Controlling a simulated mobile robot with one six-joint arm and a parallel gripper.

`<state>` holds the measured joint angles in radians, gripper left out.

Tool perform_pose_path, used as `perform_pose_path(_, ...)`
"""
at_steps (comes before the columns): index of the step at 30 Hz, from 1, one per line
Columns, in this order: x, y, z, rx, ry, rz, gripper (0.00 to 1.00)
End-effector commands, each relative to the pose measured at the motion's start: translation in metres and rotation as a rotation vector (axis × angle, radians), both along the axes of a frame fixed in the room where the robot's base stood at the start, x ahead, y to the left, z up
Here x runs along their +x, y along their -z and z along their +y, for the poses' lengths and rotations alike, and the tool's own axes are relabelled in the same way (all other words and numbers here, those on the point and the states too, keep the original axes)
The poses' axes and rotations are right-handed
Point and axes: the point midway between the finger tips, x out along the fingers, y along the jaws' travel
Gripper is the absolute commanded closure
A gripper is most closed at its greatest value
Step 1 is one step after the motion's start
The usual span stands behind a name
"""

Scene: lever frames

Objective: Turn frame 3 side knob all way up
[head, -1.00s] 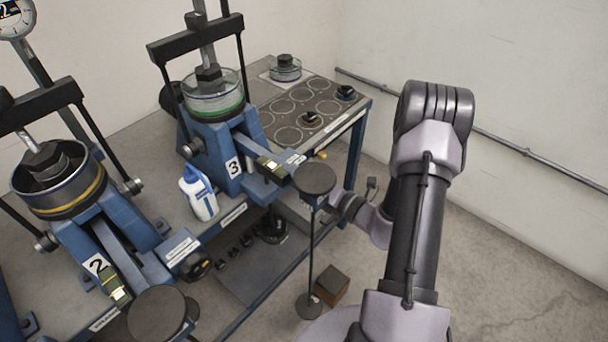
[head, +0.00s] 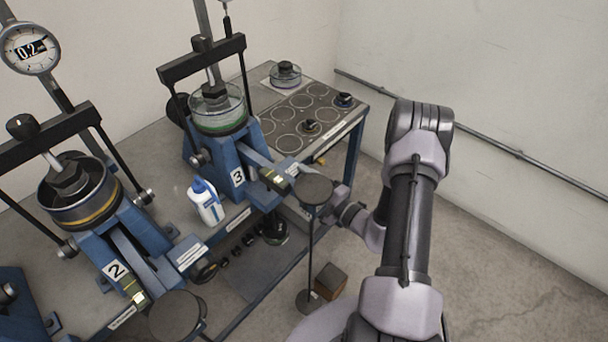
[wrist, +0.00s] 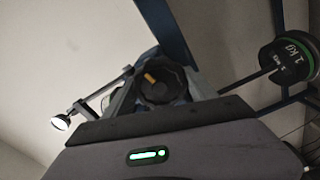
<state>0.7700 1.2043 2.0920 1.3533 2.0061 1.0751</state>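Frame 3 (head: 226,154) is the blue stand with the "3" label, at the middle left in the head view. In the wrist view a dark lobed knob (wrist: 163,85) with an orange mark sits in a bracket just beyond the gripper body; I cannot tell for sure that it is frame 3's side knob. My gripper (head: 338,205) is low beside the bench front, right of the round black plate in front of frame 3. Its fingertips are not clear in either view, and contact with the knob cannot be made out.
A round black plate on a rod (head: 314,190) stands close left of my gripper. A white bottle (head: 207,203) stands between frame 3 and frame 2 (head: 130,240). A 1 kg weight (wrist: 290,60) is at right in the wrist view. A brown block (head: 330,281) lies on the floor.

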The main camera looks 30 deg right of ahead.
Motion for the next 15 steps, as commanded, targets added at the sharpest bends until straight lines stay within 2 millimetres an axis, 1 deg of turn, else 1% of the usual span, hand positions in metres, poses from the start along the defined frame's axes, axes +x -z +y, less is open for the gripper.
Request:
perform_pose_path(1, 0.001, -0.001, -0.002, -0.007, 0.003, -0.006, 0.26)
perform_pose_path(2, 0.001, -0.001, -0.001, -0.009, 0.003, -0.006, 0.20)
perform_pose_path(3, 0.001, 0.000, -0.001, -0.010, 0.003, -0.006, 0.18)
perform_pose_path(11, -0.001, 0.000, -0.001, -0.012, 0.002, -0.006, 0.18)
perform_pose_path(13, -0.007, 0.000, -0.005, -0.011, 0.004, -0.005, 0.18)
perform_pose_path(15, -0.018, 0.000, -0.009, -0.011, 0.007, -0.005, 0.18)
